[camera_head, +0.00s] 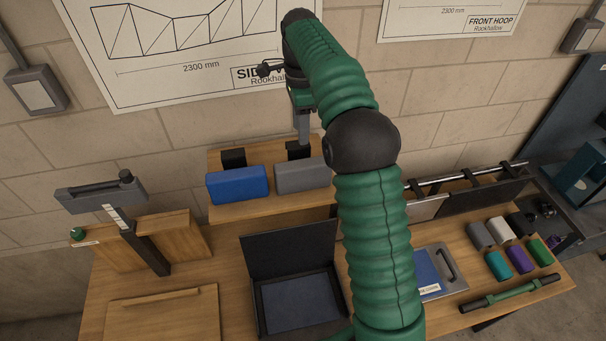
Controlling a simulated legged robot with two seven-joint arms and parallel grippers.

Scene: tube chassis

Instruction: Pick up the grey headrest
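The grey headrest (300,177) is a padded block on a raised wooden shelf (265,211), right of a similar blue headrest (237,184). A black block stands behind each of them. The right end of the grey headrest meets my green-sleeved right arm in the picture, and part of it may be hidden. My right gripper (303,128) hangs down above and behind the grey headrest, close to the black block behind it. Its fingers show nearly edge-on, so I cannot tell their opening or any contact. My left gripper is out of view.
An open black case (262,256) sits in front of the shelf. A measuring stand (135,230) and wooden boards are at left. The brick wall is close behind the shelf.

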